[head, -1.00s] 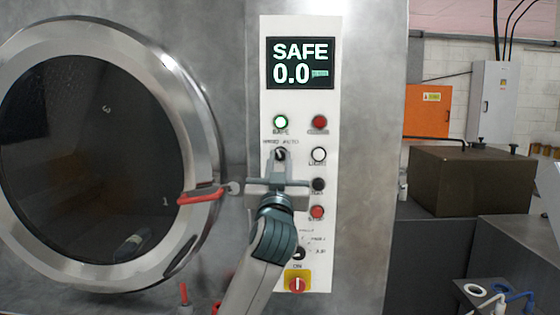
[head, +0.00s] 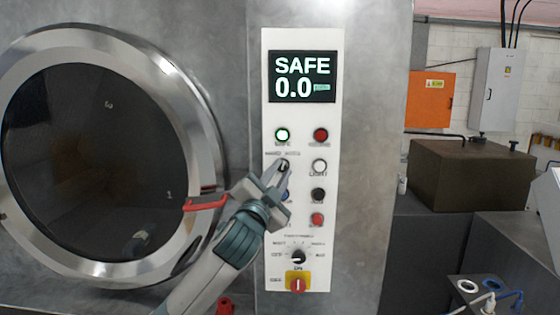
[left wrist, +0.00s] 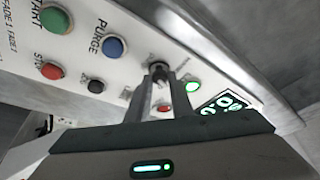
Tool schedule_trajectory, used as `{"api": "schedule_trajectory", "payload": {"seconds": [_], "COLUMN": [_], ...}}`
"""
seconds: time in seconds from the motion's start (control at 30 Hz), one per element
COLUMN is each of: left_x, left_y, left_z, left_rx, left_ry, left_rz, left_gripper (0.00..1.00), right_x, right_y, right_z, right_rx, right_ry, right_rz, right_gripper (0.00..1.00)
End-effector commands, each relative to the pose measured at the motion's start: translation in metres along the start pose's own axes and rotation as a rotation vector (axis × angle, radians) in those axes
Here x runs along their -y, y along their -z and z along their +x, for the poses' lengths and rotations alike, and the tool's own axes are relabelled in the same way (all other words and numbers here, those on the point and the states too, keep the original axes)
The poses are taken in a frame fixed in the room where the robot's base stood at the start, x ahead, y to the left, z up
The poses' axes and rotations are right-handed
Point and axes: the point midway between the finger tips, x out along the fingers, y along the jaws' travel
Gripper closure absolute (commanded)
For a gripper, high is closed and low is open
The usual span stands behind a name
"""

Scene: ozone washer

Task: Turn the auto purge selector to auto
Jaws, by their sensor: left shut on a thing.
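The auto purge selector (head: 285,164) is a small dark knob on the white control panel, below the green lamp, with small labels above it. It also shows in the left wrist view (left wrist: 159,68), at the fingertips. My left gripper (head: 280,174) reaches up to it from the lower left, tilted, with its fingers closed around the knob. In the left wrist view the fingers (left wrist: 156,80) converge on the knob. Which label the knob points to is too small to tell. My right gripper is not in view.
The panel has a display (head: 302,77) reading SAFE 0.0, a lit green lamp (head: 282,135), several buttons and a rotary switch (head: 298,256). A blue PURGE button (left wrist: 114,47) sits close to my fingers. The round door (head: 95,165) with a red handle (head: 206,203) is left.

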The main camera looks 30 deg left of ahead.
Motion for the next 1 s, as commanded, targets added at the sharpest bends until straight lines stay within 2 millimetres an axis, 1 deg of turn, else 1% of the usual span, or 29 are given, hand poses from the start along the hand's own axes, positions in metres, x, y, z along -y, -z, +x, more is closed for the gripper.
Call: {"api": "schedule_trajectory", "payload": {"seconds": [0.03, 0.3, 0.5, 0.87, 0.9, 0.97, 1.0], "left_x": [0.005, 0.004, 0.004, 0.003, 0.003, 0.003, 0.003], "left_y": [0.003, 0.002, 0.001, 0.000, 0.000, 0.000, 0.000], "left_z": [0.002, 0.001, 0.001, 0.000, 0.000, 0.000, 0.000], "left_rx": [0.002, 0.000, 0.000, 0.000, 0.000, 0.000, 0.000], "left_ry": [-0.015, -0.070, -0.084, -0.086, -0.086, -0.086, -0.086], "left_rz": [0.037, 0.172, 0.211, 0.216, 0.216, 0.215, 0.215], "left_gripper": [1.00, 1.00, 1.00, 1.00, 0.78, 0.63, 0.63], "right_x": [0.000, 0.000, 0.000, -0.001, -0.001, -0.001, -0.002], "right_y": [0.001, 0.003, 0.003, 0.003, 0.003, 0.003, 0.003], "right_z": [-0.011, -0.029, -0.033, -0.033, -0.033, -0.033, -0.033], "right_rx": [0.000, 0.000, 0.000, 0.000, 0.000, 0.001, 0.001], "right_ry": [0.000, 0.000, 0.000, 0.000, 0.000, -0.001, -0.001], "right_rz": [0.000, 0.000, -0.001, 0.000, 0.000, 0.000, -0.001], "right_gripper": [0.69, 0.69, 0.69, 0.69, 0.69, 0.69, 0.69]}}
